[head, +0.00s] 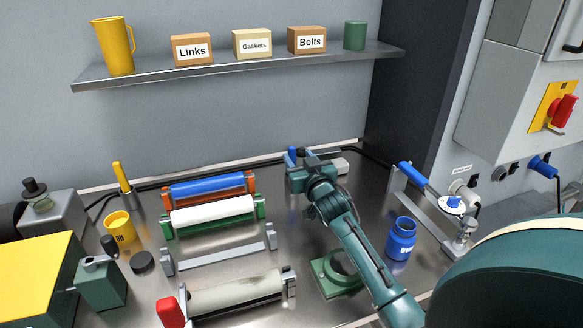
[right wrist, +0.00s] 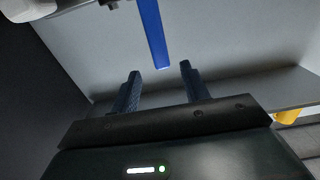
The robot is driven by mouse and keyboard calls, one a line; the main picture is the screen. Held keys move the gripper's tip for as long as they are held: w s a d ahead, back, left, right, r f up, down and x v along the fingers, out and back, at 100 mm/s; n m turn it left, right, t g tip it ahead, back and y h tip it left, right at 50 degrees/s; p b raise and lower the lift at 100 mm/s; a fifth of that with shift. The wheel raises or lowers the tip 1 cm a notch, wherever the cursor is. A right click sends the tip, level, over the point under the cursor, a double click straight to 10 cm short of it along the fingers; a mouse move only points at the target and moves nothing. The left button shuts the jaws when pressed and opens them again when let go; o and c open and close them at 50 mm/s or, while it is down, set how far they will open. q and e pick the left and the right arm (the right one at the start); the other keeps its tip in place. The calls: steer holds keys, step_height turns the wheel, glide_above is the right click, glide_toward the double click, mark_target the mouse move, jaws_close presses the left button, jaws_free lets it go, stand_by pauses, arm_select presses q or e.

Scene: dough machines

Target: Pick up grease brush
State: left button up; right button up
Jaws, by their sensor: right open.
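A slim blue handle (head: 292,154) stands up at the back of the worktop, just behind my right gripper. It looks like the grease brush, but its lower end is hidden and I cannot confirm it. In the right wrist view, a blue handle (right wrist: 152,36) comes down from the top edge, its free end in line with the space between the fingers. My right gripper (head: 304,163), also in the right wrist view (right wrist: 159,88), is open and empty, with the handle beyond its fingertips. My left gripper is not in view.
A yellow upright handle (head: 121,176) stands at the back left, near a yellow cup (head: 119,227). Several rollers lie left of my right arm. A blue jar (head: 401,239) and a lever device (head: 413,177) stand right. The shelf (head: 240,66) hangs above.

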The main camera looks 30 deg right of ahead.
mark_target(293, 151)
steer(key=shift+x, duration=2.65)
steer(key=shift+a, duration=0.2)
jaws_close()
